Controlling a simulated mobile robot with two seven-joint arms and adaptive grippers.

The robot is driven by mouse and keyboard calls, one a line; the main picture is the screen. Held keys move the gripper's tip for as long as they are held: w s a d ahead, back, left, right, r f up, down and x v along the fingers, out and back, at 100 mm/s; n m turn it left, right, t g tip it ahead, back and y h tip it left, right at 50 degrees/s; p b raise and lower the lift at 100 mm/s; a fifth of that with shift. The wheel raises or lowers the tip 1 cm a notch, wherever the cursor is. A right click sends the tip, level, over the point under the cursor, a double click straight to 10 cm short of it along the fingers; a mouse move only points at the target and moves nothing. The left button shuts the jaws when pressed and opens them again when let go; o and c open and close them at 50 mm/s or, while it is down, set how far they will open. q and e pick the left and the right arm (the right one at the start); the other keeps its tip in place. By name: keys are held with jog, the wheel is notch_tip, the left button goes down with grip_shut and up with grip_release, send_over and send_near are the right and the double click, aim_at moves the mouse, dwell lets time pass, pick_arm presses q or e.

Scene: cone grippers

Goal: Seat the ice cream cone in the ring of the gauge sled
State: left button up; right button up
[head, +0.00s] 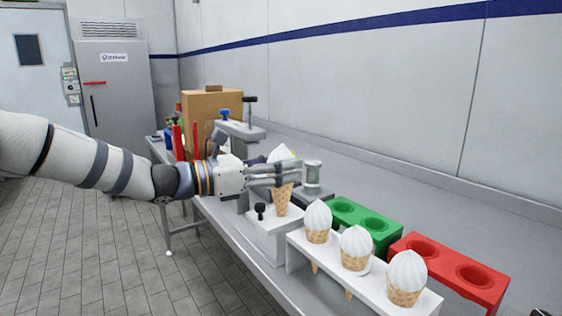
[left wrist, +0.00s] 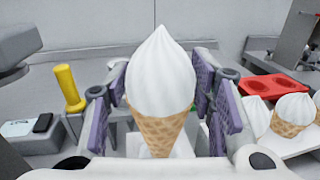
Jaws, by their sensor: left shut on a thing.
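An ice cream cone (head: 282,201) with a white swirl top and waffle base is upright in my left gripper (head: 288,175). In the left wrist view the cone (left wrist: 161,80) stands between the two purple finger pads, and the gripper is shut on it. The gauge sled (head: 277,238) looks like the white block with a black knob, under the gauge's grey column and arm (head: 240,130). The cone's lower end is over the block's top. The ring is hidden, and I cannot tell whether the tip is inside it. My right gripper is not in view.
A white rack (head: 420,303) with three cones stands in front right. Green (head: 382,236) and red (head: 448,270) two-hole blocks lie behind it. A cardboard box (head: 205,105) is beyond the gauge. A yellow-handled thing (left wrist: 69,88) shows in the left wrist view.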

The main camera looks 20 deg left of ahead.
pick_arm(q)
jog(key=shift+f, duration=0.55)
jog(key=shift+f+b, duration=0.35)
jog(key=shift+f, duration=0.85)
jog(key=o, duration=0.9)
jog(key=shift+o, duration=0.2)
jog(key=v, duration=1.2)
